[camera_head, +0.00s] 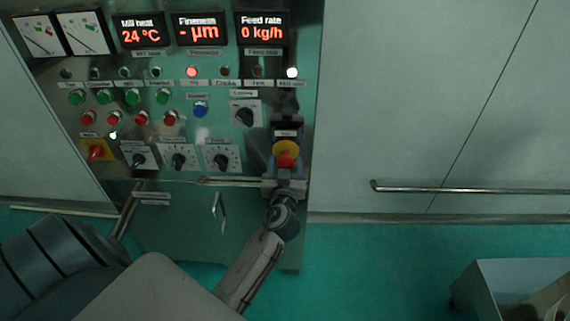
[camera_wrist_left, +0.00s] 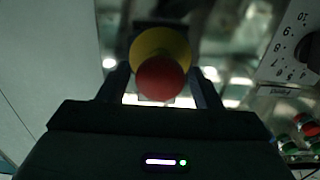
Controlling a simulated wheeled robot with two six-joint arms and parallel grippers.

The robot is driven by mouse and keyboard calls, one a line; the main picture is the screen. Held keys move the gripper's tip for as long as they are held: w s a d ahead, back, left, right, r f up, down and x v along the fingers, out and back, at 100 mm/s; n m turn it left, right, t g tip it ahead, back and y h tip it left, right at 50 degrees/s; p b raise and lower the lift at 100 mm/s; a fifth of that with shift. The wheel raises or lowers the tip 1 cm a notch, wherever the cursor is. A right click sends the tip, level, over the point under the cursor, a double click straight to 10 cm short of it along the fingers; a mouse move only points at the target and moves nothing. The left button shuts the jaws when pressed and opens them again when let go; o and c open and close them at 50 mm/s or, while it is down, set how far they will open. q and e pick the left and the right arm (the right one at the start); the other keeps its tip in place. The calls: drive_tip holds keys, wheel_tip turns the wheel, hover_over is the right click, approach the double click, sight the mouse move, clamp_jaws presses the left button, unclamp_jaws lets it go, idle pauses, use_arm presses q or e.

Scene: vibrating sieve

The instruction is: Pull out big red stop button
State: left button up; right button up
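The big red stop button (camera_head: 286,159) sits on a yellow round base (camera_head: 287,147) at the lower right of the control panel. In the left wrist view the red head (camera_wrist_left: 161,78) is in front of the yellow disc (camera_wrist_left: 160,45). My left gripper (camera_head: 286,166) is at the button, coming from below. Its two dark fingers (camera_wrist_left: 160,85) stand apart, one on each side of the red head. I see little gap there and cannot tell whether they touch it. My right gripper is not in view.
The green panel (camera_head: 190,230) carries displays, lamps, coloured push buttons and several knobs left of the stop button. A rotary knob (camera_head: 244,114) is close by at upper left. A horizontal rail (camera_head: 470,189) runs along the right wall. A metal box (camera_head: 510,285) stands at lower right.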

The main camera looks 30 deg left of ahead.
use_arm(q)
drive_tip(key=b+v, duration=0.3)
drive_tip(key=v, duration=0.7)
drive_tip(key=shift+s+d, duration=0.3)
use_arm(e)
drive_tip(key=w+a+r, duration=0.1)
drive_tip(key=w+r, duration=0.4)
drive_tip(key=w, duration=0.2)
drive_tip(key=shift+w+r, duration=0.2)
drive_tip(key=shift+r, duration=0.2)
